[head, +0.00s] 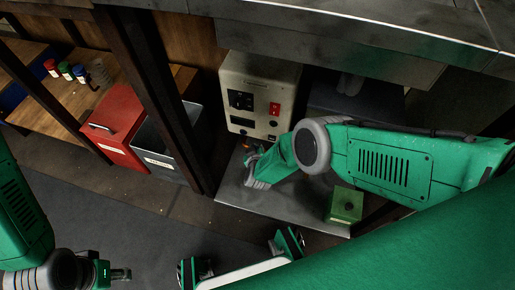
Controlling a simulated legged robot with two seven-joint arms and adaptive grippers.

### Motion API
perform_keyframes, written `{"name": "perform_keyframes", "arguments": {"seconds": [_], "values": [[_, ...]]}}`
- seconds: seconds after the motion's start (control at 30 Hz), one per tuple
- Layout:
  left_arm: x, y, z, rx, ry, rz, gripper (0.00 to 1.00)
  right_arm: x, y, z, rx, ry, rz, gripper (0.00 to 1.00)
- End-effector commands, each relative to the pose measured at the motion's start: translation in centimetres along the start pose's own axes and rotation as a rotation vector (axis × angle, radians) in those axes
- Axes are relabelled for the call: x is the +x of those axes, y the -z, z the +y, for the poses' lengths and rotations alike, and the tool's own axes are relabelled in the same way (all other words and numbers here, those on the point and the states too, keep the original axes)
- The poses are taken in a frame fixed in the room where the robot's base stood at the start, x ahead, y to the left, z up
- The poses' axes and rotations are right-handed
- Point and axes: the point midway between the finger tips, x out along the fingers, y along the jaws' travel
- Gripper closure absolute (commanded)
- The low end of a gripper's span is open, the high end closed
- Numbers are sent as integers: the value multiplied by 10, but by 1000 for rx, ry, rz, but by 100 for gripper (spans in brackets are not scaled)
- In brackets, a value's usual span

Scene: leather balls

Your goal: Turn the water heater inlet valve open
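A beige box with a control panel (260,92), seemingly the water heater, stands at the back centre. Its face has dark sockets, a red switch (275,108) and small round fittings low on the right. I cannot tell which part is the inlet valve. My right arm comes in from the right; its gripper (257,168) is just below the box's lower front, partly hidden by its own wrist. I cannot tell whether it touches anything. My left gripper (117,274) is at the lower left, far from the box, seen edge-on with no object visible in it.
A grey metal table (230,193) lies under my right gripper, with a green box (345,205) on its right. A dark post (160,95), a red box (113,122) and a grey bin (168,146) stand left. A metal surface (370,45) overhangs the back right.

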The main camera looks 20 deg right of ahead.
Motion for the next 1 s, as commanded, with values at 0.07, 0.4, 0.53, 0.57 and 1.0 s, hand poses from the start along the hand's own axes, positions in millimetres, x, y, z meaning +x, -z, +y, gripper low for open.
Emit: {"name": "perform_keyframes", "arguments": {"seconds": [0.07,0.4,0.53,0.57,1.0], "values": [[0,0,0,0,0,0,60,0,0,-6,-30,-9,-26,100],[0,0,0,0,0,0,60,5,0,-13,-125,-47,-94,100],[0,0,0,0,0,0,60,6,0,-14,-141,-53,-105,100],[0,0,0,0,0,0,60,6,0,-14,-143,-53,-106,100],[0,0,0,0,0,0,60,6,0,-15,-148,-54,-108,85]]}}
